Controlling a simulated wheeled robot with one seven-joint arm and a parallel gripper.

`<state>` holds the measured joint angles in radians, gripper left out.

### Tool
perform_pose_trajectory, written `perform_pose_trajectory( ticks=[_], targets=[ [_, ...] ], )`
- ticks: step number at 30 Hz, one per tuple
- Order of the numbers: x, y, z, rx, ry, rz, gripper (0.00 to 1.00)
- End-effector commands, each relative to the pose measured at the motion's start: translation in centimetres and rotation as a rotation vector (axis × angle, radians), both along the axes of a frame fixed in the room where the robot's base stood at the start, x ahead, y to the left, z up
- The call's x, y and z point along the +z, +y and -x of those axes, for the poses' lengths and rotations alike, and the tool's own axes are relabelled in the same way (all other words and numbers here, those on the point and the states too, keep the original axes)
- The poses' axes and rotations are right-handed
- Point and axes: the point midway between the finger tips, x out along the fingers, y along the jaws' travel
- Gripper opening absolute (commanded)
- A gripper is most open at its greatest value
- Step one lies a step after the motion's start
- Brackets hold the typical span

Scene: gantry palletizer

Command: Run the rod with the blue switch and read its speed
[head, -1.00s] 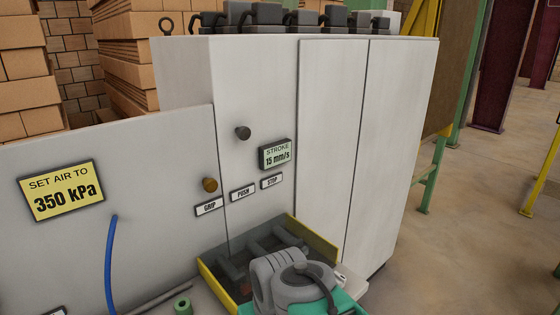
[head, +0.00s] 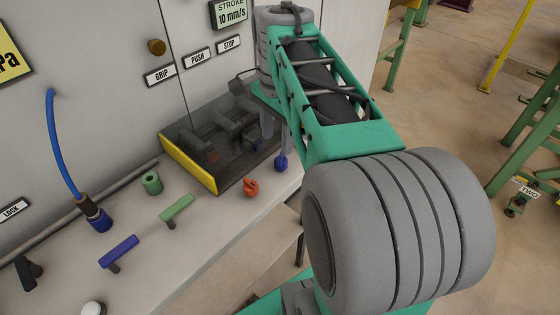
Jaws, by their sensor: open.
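A blue switch knob (head: 281,162) stands on the ledge at the right front corner of a dark box with a yellow front edge (head: 188,164). A red-orange switch knob (head: 250,187) is left of it. A blue T-handle (head: 118,251) lies farther left. The STROKE display (head: 229,12) on the cabinet reads 10 mm/s. Dark bars (head: 222,127) show inside the box; I cannot tell which is the rod. My gripper (head: 276,131) is open, pointing down just above the blue knob; the arm hides part of it, and I cannot tell whether it touches the knob.
A green T-handle (head: 176,211), a green ring (head: 151,183) and a blue hose (head: 62,145) are on the left of the ledge (head: 200,250). GRIP (head: 160,75), PUSH (head: 197,57) and STOP (head: 229,43) labels are above the box.

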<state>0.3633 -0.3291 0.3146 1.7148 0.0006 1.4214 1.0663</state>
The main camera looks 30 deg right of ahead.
Motion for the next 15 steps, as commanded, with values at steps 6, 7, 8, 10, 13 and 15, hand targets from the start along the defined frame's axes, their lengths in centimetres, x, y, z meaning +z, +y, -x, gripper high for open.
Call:
perform_pose_trajectory(
  ticks=[6, 7, 8, 10, 13, 15],
  targets=[
    [-1.1, -1.3, -0.1, -0.134, 0.023, -0.010, 0.52],
    [-1.6, -1.2, 0.0, -0.133, 0.023, -0.010, 0.52],
    [-2.2, -1.2, 0.0, -0.132, 0.025, -0.011, 0.52],
    [-3.6, -1.2, 0.0, -0.131, 0.023, -0.010, 0.52],
    [-5.4, -1.2, 0.0, -0.130, 0.022, -0.010, 0.52],
    [-6.4, -1.2, -0.1, -0.129, 0.021, -0.009, 0.52]
  ],
)
